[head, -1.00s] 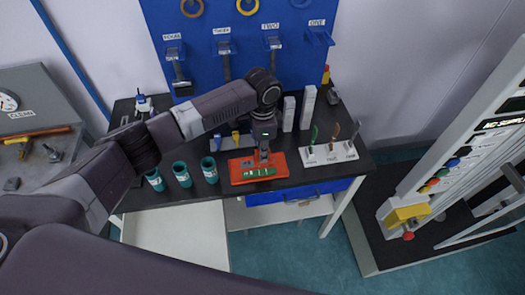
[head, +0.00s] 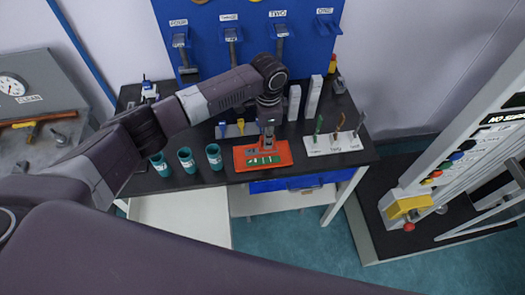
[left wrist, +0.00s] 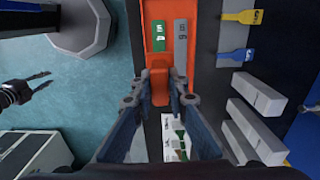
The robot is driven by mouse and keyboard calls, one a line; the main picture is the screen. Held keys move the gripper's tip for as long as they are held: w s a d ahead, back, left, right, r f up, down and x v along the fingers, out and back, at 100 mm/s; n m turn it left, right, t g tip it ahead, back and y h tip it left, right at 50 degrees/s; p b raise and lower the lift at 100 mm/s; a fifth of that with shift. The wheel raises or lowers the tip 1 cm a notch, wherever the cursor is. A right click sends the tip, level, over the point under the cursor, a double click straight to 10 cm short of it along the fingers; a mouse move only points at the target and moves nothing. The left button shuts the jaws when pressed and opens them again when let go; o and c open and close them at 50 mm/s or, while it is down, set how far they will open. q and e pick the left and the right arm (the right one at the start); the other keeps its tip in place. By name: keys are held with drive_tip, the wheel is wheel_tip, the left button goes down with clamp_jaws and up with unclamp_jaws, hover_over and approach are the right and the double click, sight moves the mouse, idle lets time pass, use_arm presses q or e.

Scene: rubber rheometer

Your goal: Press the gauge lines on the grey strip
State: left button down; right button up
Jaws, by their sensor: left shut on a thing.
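An orange-red tray (head: 285,157) lies on the dark bench. A green strip (head: 264,161) lies on it. A grey strip (left wrist: 181,40) lies beside the green strip (left wrist: 159,36) in the left wrist view, where the tray (left wrist: 149,12) also shows. My left gripper (head: 268,140) points down at the back part of the tray. In the left wrist view my left gripper (left wrist: 160,88) is shut on an orange-red block (left wrist: 160,90) between its fingertips. The strips lie beyond the fingertips there. I cannot tell whether the block touches the tray.
Several teal cups (head: 187,160) stand left of the tray. A white stand (head: 330,145) with coloured tools is close on its right. White blocks (head: 294,103) and blue and yellow tags (head: 240,127) are behind. A tall machine (head: 440,190) stands at the far right.

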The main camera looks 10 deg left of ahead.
use_arm(q)
drive_tip(key=c, duration=2.5)
unclamp_jaws()
clamp_jaws()
wheel_tip(320, 180, up, 12)
